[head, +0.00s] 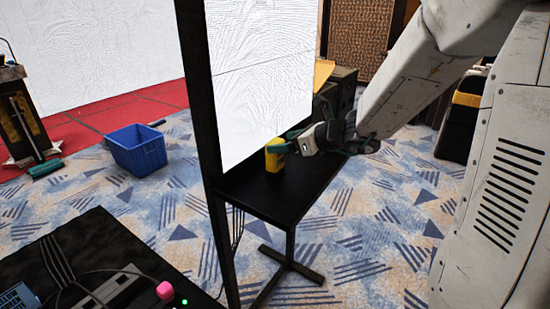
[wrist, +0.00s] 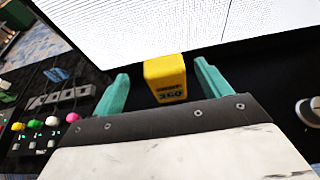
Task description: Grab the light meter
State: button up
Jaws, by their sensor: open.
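The light meter looks to be the small yellow block with dark markings (wrist: 166,80), standing on the black table under the white screen. In the wrist view my gripper (wrist: 158,84) is open, with one teal finger on each side of the yellow block. Gaps show between the block and both fingers. I cannot tell how deep the block is between them.
The white screen panel (head: 262,80) with its dark post (head: 203,120) stands close beside the black table (head: 285,200). A blue bin (head: 137,152) is on the carpet. A black table with a pink knob (head: 165,291) and cables is at the lower left.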

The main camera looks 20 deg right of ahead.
aim_at(270, 144)
jog(key=x, duration=0.6)
jog(key=shift+w+d+f, duration=0.1)
jog(key=shift+d+f, duration=0.05)
jog(key=shift+d, duration=0.05)
jog(key=c, duration=1.2)
jog(key=shift+c, duration=0.2)
